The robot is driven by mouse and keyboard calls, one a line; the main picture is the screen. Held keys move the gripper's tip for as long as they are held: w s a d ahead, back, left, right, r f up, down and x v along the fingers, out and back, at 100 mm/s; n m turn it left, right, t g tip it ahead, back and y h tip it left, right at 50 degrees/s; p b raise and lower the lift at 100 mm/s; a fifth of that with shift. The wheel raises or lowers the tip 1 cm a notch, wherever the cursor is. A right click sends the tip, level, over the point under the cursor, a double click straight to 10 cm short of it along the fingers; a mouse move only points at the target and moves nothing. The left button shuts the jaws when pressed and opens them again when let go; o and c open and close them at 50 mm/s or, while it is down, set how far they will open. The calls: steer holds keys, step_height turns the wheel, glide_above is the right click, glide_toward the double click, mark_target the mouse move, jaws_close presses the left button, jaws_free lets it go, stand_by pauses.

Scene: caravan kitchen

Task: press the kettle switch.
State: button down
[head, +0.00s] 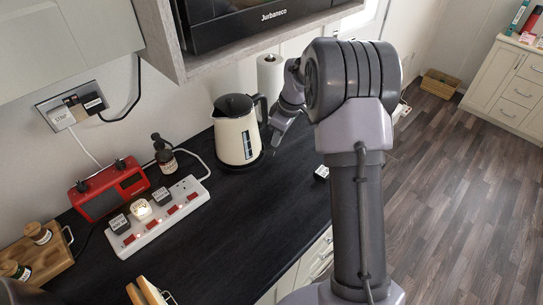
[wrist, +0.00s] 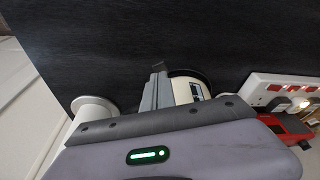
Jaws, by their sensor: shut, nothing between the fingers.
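The cream kettle (head: 236,138) with a black lid and handle stands upright on its base on the dark worktop. Its handle points right, toward my gripper. The kettle's cream side and dark rim also show in the wrist view (wrist: 198,90), just right of my fingers. My gripper (head: 274,150) is low over the worktop, just right of the kettle. In the wrist view my gripper (wrist: 159,68) has its fingers together and empty. I cannot make out the kettle switch, and I cannot tell whether my fingertips touch the kettle.
A paper roll (head: 270,78) stands behind the kettle. A white power strip (head: 160,216), a red radio (head: 110,190) and a dark bottle (head: 164,156) are to its left. A cabinet (head: 265,28) hangs above.

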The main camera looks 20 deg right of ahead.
mark_target(273, 154)
steer(key=b+x, duration=0.2)
steer(key=x, duration=0.2)
steer(key=shift+f, duration=0.1)
steer(key=shift+f+b, duration=0.7)
steer(key=shift+f, duration=0.15)
steer(key=shift+r, duration=0.1)
steer(key=shift+s+d+r, duration=0.25)
steer(key=shift+s+d, duration=0.25)
steer(key=shift+s, duration=0.1)
steer(key=shift+s+d+r, duration=0.3)
steer(key=shift+s+d, duration=0.15)
steer(key=shift+s, duration=0.15)
steer(key=shift+w, duration=0.1)
